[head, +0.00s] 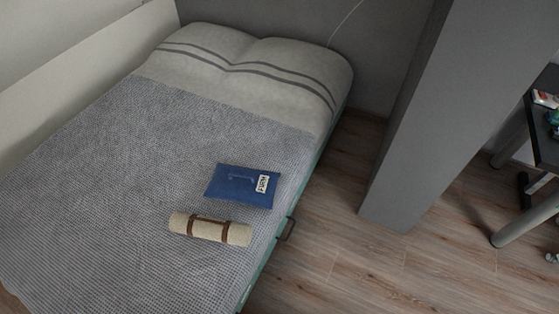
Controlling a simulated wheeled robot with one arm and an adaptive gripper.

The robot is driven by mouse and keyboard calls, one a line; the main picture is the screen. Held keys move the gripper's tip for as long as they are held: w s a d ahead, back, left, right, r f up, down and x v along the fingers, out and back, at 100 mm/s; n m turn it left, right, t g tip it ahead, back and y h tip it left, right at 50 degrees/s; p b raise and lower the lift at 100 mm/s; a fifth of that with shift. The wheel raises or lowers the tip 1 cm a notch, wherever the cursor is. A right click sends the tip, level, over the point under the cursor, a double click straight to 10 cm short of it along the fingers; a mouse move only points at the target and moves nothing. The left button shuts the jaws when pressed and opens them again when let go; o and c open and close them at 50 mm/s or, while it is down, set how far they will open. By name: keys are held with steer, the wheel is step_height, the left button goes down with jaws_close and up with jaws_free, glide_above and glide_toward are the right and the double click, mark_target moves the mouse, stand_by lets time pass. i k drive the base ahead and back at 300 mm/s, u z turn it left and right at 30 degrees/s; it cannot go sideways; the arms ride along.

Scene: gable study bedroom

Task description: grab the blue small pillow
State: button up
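The small blue pillow (232,185) lies flat on the grey woven blanket of the bed, near the bed's right edge. It has a white label with dark lettering at its right end. Nothing covers it. My gripper does not show in the head view.
A rolled beige bundle (210,229) with brown straps lies just below the pillow, apart from it. The bed (120,180) has striped white pillows (250,65) at its head. A grey pillar (435,110) and dark desk (545,130) stand right. Wood floor (340,240) beside the bed is clear.

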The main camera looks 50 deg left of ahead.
mark_target(254, 187)
steer(key=i, duration=1.3)
steer(key=u, duration=4.55)
